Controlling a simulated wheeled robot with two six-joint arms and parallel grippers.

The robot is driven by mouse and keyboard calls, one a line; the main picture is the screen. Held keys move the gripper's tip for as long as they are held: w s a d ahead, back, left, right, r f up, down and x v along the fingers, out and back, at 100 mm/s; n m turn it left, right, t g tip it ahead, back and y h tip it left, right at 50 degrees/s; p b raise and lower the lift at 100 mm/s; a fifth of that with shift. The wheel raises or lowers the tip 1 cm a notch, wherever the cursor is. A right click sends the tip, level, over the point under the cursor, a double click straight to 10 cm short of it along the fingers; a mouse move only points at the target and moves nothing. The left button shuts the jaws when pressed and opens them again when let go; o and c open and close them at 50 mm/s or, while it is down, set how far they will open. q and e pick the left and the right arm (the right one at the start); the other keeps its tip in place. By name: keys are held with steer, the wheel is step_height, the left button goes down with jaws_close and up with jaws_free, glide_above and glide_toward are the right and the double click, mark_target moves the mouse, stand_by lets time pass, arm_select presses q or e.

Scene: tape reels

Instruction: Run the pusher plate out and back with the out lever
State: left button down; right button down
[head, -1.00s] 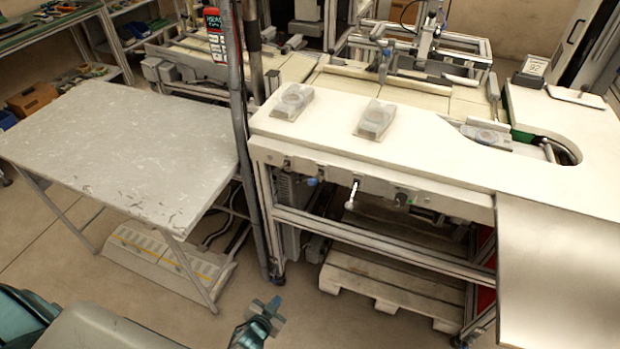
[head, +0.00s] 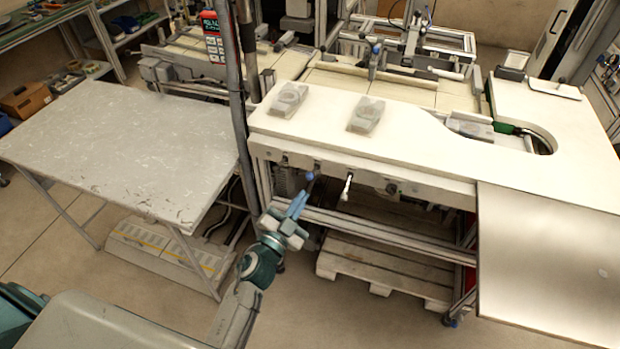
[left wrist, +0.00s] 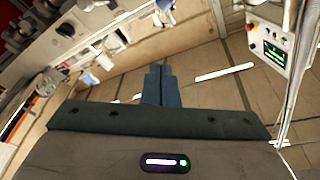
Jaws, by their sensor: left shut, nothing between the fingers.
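Small levers and knobs line the front rail of the white-topped bench in the head view. One is a blue-tipped lever (head: 310,177); right of it hangs a lever with a white handle (head: 347,188), then a dark knob (head: 391,188). I cannot tell which is the out lever. I cannot make out the pusher plate for certain. My left gripper (head: 298,204) is shut and empty, just below and left of the blue-tipped lever in the picture; contact cannot be told. Its closed blue fingers (left wrist: 161,86) show in the left wrist view. My right gripper is not in view.
The white bench top (head: 300,130) carries two grey blocks (head: 288,99) (head: 366,114). A grey pole (head: 243,120) stands at its left end, beside a grey table (head: 120,140). A pallet (head: 385,265) lies under the bench. Floor in front is open.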

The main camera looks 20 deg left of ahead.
arm_select(q)
steer(key=r+p, duration=0.2)
glide_above(310, 179)
steer(key=s+d, duration=0.2)
steer(key=d, duration=0.1)
steer(key=shift+w+a+f+b, duration=0.2)
steer(key=shift+a+f+b, duration=0.45)
steer(key=shift+f, duration=0.25)
steer(key=shift+w+a+f+b, duration=0.2)
steer(key=shift+a+f+b, duration=0.4)
steer(key=shift+f, duration=0.3)
